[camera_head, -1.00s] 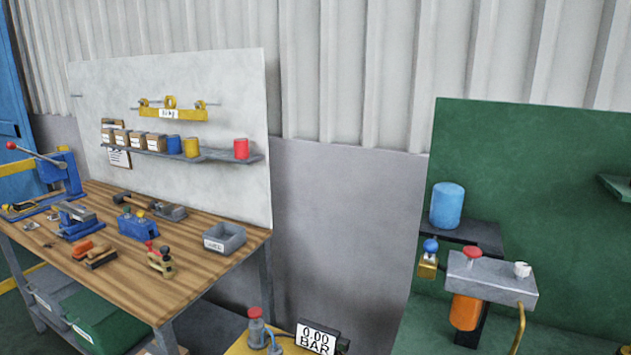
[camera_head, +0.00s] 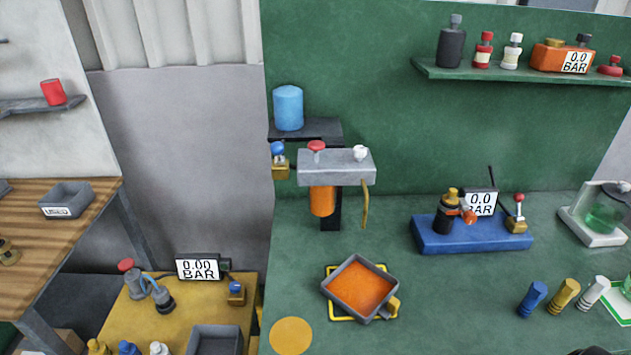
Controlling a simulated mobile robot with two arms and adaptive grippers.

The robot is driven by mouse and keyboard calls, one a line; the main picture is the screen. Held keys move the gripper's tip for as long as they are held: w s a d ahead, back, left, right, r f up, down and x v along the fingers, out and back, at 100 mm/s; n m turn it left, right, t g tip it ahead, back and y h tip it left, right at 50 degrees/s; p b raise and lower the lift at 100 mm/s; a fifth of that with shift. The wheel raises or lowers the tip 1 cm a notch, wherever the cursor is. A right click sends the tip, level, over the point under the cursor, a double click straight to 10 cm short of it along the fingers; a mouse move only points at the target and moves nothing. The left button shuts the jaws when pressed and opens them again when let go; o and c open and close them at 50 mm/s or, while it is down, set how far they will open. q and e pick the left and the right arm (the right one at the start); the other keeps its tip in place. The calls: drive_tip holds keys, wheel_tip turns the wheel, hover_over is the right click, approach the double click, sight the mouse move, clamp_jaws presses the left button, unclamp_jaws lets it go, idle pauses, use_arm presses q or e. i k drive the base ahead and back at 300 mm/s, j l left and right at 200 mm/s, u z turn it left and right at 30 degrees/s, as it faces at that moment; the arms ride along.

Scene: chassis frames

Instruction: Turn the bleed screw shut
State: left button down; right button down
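A grey block (camera_head: 336,167) is mounted at the left of the green panel, with an orange cylinder (camera_head: 321,200) under it. A red knob (camera_head: 316,146) and a small white knob (camera_head: 360,153) sit on its top. A thin brass tube (camera_head: 365,203) hangs from its right end. A small brass fitting with a blue knob (camera_head: 278,149) is at its left. I cannot tell which of these is the bleed screw, or whether it is open or shut. Neither of my grippers is clearly in view.
A pan of orange liquid (camera_head: 360,287) stands on the green bench below the block. A blue base (camera_head: 471,233) with a small device and gauge is to the right. A yellow stand (camera_head: 200,322) is at lower left.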

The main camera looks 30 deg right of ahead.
sight(359, 152)
drive_tip(key=l+z, duration=0.1)
drive_tip(key=z, duration=0.35)
drive_tip(key=l+z, duration=0.1)
drive_tip(key=z, duration=0.4)
drive_tip(key=k+l+z, duration=0.1)
drive_tip(key=z, duration=0.35)
